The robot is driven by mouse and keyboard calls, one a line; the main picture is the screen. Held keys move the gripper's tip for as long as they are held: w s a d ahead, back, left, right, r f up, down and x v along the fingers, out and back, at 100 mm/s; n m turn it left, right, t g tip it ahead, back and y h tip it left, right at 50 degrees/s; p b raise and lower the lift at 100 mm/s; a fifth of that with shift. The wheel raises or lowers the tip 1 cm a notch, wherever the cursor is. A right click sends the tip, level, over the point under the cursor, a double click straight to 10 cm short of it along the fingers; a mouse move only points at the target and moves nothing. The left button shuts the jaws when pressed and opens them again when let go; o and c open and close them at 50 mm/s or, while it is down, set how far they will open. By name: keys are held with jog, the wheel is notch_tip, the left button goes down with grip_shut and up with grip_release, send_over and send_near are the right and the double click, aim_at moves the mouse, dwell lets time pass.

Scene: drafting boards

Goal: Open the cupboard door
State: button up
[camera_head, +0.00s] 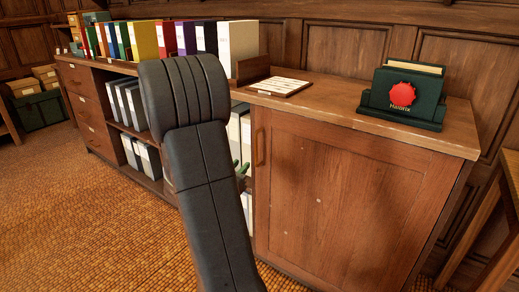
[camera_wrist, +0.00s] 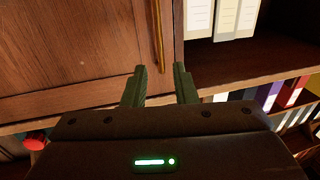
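The cupboard door (camera_head: 340,200) is a brown wooden panel on the right part of the long cabinet, and it looks closed. Its slim vertical handle (camera_head: 260,147) is near the door's left edge. In the wrist view the door (camera_wrist: 70,50) fills the upper left, and the brass-coloured handle (camera_wrist: 157,35) runs down towards the gap between my fingertips. My gripper (camera_wrist: 161,70) is open, with its two dark green fingers apart and nothing visibly held. In the head view my gripper (camera_head: 242,170) is mostly hidden behind my arm, just left of the handle.
Open shelves with white binders (camera_head: 130,105) adjoin the door on the left. Coloured binders (camera_head: 180,38), a flat card tray (camera_head: 280,87) and a green holder with a red seal (camera_head: 405,95) stand on top. A wooden table (camera_head: 490,240) is at right. The carpet (camera_head: 80,220) is clear at left.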

aim_at(256, 149)
jog(key=b+x, duration=0.2)
jog(key=x, duration=1)
jog(key=shift+w+d+b, duration=0.2)
jog(key=shift+w+b, duration=0.1)
jog(key=shift+w, duration=0.05)
jog(key=shift+c, duration=0.3)
grip_shut()
